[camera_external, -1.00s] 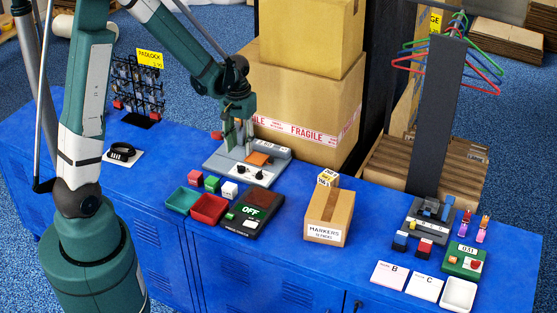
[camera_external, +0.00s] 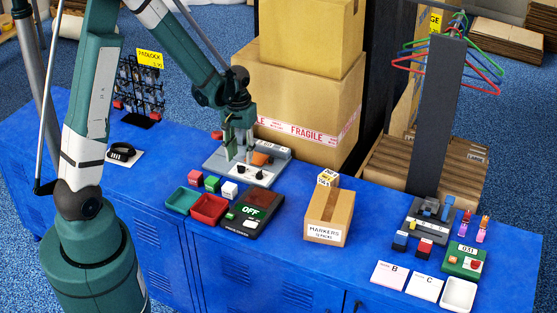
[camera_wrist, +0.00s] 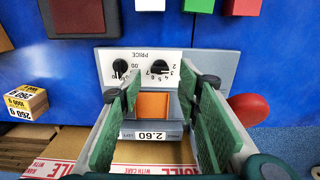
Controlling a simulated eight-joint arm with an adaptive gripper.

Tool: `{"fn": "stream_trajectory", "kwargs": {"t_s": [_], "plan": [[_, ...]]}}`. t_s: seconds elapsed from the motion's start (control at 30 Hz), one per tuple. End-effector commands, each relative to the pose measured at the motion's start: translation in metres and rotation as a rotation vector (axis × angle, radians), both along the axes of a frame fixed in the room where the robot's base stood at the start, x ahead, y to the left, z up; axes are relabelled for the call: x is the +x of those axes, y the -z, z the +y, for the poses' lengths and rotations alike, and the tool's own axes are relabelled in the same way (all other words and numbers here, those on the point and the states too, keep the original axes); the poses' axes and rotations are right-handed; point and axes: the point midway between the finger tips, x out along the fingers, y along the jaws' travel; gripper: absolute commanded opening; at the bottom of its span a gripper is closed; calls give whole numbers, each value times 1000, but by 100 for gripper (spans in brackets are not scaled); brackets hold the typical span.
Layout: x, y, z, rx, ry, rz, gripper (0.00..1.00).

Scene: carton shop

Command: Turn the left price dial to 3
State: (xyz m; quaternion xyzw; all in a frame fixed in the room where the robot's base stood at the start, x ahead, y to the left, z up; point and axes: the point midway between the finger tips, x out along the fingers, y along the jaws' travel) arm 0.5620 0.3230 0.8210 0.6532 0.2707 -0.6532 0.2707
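The grey price unit (camera_external: 270,177) stands on the blue top, with a white dial plate, two black dials and an orange block (camera_wrist: 153,104). In the external view the left dial (camera_external: 241,170) is beside the right dial (camera_external: 259,174). The wrist view faces the other way, so the left dial (camera_wrist: 160,68) shows on the right there, ringed by numbers; its exact setting is too small to tell. The right dial (camera_wrist: 122,70) is next to it. My gripper (camera_wrist: 165,92) is open and empty above the unit, fingers apart behind the dials; it also shows in the external view (camera_external: 237,156).
Large cartons (camera_external: 305,105) stand close behind the unit. Red and teal trays (camera_external: 208,209) and a dark device marked OFF (camera_external: 252,212) lie in front. A markers carton (camera_external: 330,215) stands to the right. A padlock rack (camera_external: 139,90) is at the left.

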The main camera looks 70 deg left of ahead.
Motion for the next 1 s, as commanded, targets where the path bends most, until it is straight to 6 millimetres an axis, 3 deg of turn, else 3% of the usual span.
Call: {"fn": "stream_trajectory", "kwargs": {"t_s": [0.3, 0.8, 1.0], "plan": [[0, 32, 0, 0, 0, 0, 34], [0, 40, 0, 0, 0, 0, 34], [0, 40, 0, 0, 0, 0, 9]]}}
